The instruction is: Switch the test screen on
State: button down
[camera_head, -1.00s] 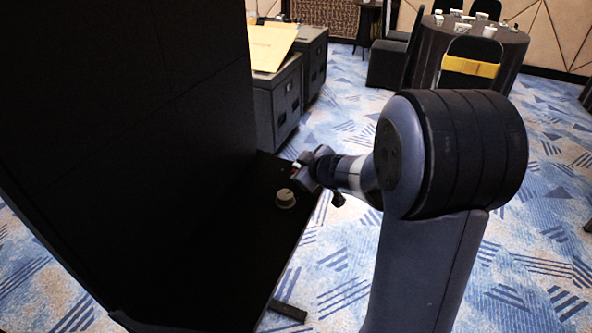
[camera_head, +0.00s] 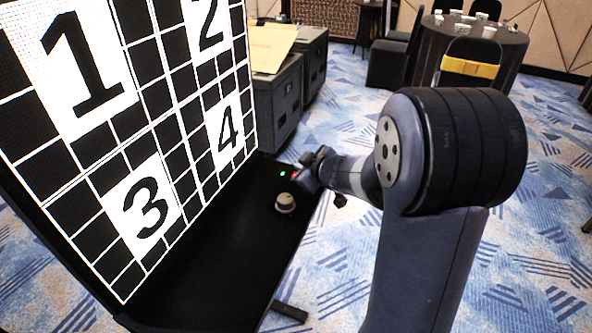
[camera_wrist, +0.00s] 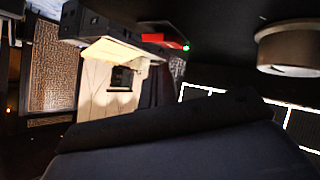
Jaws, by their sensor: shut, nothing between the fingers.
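The test screen (camera_head: 130,120) is lit at the left of the head view. It shows a white-lined black grid with large numbers 1 to 4; part of the grid also shows in the wrist view (camera_wrist: 300,127). On the black ledge (camera_head: 215,270) below it, a small green light (camera_head: 283,174) glows beside a red switch (camera_head: 295,175). Both show in the wrist view, the red switch (camera_wrist: 163,40) with the green light (camera_wrist: 186,47) at its end. My gripper (camera_head: 304,168) is shut and empty, close beside the red switch. I cannot tell whether it touches the switch.
A round pale knob (camera_head: 286,202) stands on the ledge, nearer than the switch; it is large in the wrist view (camera_wrist: 291,48). Dark cabinets (camera_head: 290,90) with a tan folder (camera_head: 275,47) stand behind. A covered round table (camera_head: 480,50) is far back. The carpet at right is open.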

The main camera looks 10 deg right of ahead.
jog(key=r+p, duration=0.1)
jog(key=p, duration=0.1)
jog(key=d+r+p, duration=0.1)
jog(key=r, duration=0.1)
jog(key=r+p, duration=0.1)
jog(key=p, duration=0.1)
jog(key=shift+s+d+r+p, duration=0.15)
jog(key=shift+s+r+p, duration=0.15)
jog(key=shift+s+r, duration=0.1)
jog(key=shift+f, duration=0.1)
jog(key=shift+f, duration=0.1)
jog(key=f+b, duration=0.2)
jog(key=b, duration=0.1)
jog(key=shift+w+a+f, duration=0.1)
jog(key=shift+w+a, duration=0.1)
jog(key=shift+a, duration=0.1)
jog(key=shift+d+r+b, duration=0.1)
jog(key=shift+r+b, duration=0.15)
jog(key=shift+b, duration=0.6)
jog(key=r+p, duration=0.2)
jog(key=p, duration=0.1)
jog(key=shift+s+d+r, duration=0.2)
jog(key=shift+r, duration=0.05)
jog(key=r+p, duration=0.2)
jog(key=d+r+p, duration=0.1)
jog(key=shift+s+p, duration=0.35)
jog(key=shift+f, duration=0.1)
